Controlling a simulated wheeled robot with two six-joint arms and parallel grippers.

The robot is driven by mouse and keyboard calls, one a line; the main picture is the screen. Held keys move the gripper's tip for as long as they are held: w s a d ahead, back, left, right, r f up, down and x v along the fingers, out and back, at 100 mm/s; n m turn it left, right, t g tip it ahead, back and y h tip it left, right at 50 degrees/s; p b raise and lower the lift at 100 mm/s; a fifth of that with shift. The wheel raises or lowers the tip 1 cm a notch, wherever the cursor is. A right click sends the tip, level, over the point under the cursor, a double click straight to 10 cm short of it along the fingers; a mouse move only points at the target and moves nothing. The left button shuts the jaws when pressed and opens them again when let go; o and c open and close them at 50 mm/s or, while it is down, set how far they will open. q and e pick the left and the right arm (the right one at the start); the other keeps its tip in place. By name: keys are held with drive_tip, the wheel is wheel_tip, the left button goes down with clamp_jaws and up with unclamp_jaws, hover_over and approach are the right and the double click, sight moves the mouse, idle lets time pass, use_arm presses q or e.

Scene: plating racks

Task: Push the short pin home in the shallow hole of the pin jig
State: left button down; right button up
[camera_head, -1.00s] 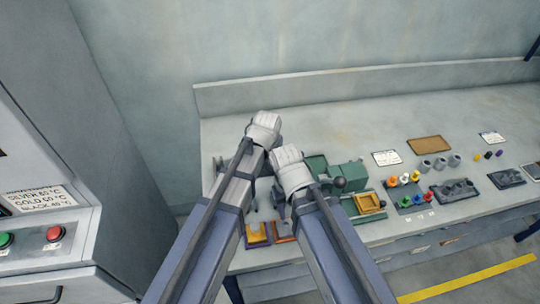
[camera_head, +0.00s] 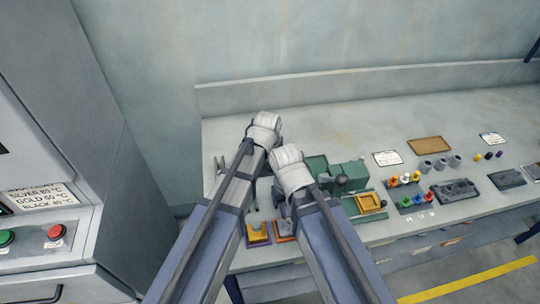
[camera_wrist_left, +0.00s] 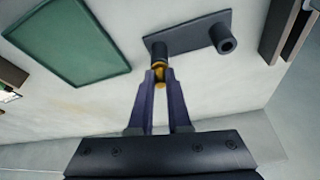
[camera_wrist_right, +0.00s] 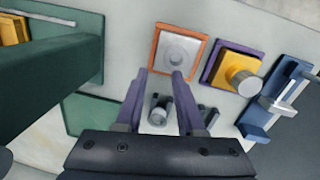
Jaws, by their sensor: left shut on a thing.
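The pin jig (camera_wrist_left: 188,36) is a dark plate with two round posts in the left wrist view. My left gripper (camera_wrist_left: 158,76) is shut on a small brass-coloured pin (camera_wrist_left: 158,65), held in line with the mouth of the left post. The pin's far end meets that post, but how deep it sits is hidden. Which post has the shallow hole I cannot tell. My right gripper (camera_wrist_right: 160,73) is open, with nothing between its fingertips. Both grippers' fingers are hidden by my arms in the head view.
A green mat (camera_wrist_left: 68,38) lies beside the jig. An orange-framed pad (camera_wrist_right: 178,52) and a yellow block (camera_wrist_right: 232,73) lie past my right gripper. A green machine (camera_head: 345,175) stands right of my arms. Coloured pegs (camera_head: 405,181) and grey cups (camera_head: 440,163) stand farther right.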

use_arm(q)
drive_tip(key=c, duration=0.8)
unclamp_jaws()
drive_tip(key=shift+s+a+f, duration=0.1)
drive_tip(key=shift+s+f, duration=0.05)
drive_tip(key=shift+f, duration=0.35)
use_arm(e)
drive_tip(key=shift+s+d+f, duration=0.25)
drive_tip(key=shift+s+f, duration=0.25)
drive_tip(key=shift+r, duration=0.1)
use_arm(q)
drive_tip(key=shift+r+p, duration=0.55)
drive_tip(key=shift+p, duration=0.25)
use_arm(e)
drive_tip(key=shift+w+d+r, duration=0.2)
drive_tip(key=shift+d+r, duration=0.05)
drive_tip(key=shift+r, duration=0.3)
use_arm(q)
drive_tip(key=p+v, duration=0.7)
drive_tip(key=v, duration=0.1)
drive_tip(key=shift+f, duration=0.1)
use_arm(e)
wheel_tip(320, 180, up, 7)
drive_tip(key=d, duration=0.1)
drive_tip(key=shift+s, duration=0.25)
drive_tip(key=shift+d+r, duration=0.1)
